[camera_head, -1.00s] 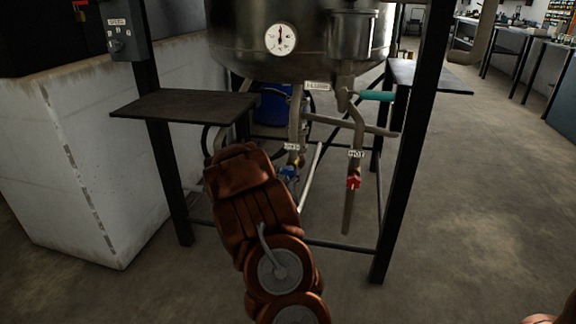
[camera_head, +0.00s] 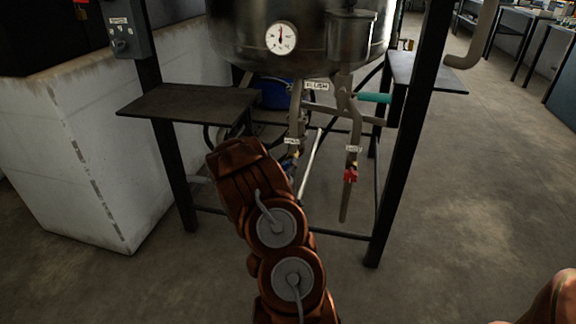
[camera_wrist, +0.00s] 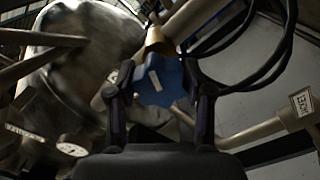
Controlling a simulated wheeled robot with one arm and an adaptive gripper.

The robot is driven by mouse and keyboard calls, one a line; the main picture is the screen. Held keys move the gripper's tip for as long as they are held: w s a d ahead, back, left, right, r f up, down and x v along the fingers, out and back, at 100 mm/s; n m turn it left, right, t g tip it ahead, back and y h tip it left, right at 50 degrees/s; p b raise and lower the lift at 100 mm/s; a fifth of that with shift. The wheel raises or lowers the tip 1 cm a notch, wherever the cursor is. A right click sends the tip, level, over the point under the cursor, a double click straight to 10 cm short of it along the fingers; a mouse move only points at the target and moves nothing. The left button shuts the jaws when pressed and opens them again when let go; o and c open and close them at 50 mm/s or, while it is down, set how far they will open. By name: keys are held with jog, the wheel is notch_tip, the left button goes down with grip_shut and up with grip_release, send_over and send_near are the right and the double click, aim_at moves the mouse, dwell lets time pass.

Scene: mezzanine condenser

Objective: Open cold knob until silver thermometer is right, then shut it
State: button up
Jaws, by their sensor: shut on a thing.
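The blue knob (camera_wrist: 158,80) sits on a pipe below the tank, between the two fingers of my gripper (camera_wrist: 160,84), which is shut on it in the wrist view. In the head view only a bit of the blue knob (camera_head: 288,164) shows past my arm, and the gripper is hidden there. A round white dial with a silver rim, the thermometer (camera_head: 281,38), is on the tank front; its needle points about straight up. Its numbers are too small to read. A dial also shows blurred in the wrist view (camera_wrist: 72,145).
A red knob (camera_head: 350,175) hangs on the pipe to the right. A teal handle (camera_head: 375,98) is above it, near the FLUSH label (camera_head: 317,86). Dark frame legs (camera_head: 408,150) and a side shelf (camera_head: 190,102) flank the pipes. Open floor lies to the right.

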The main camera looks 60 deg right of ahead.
dwell(0.4)
jog(key=o, duration=1.2)
jog(key=shift+c, duration=0.2)
jog(key=shift+a, duration=0.15)
jog(key=v, duration=1.1)
jog(key=shift+s+a, duration=0.2)
jog(key=shift+a, duration=0.1)
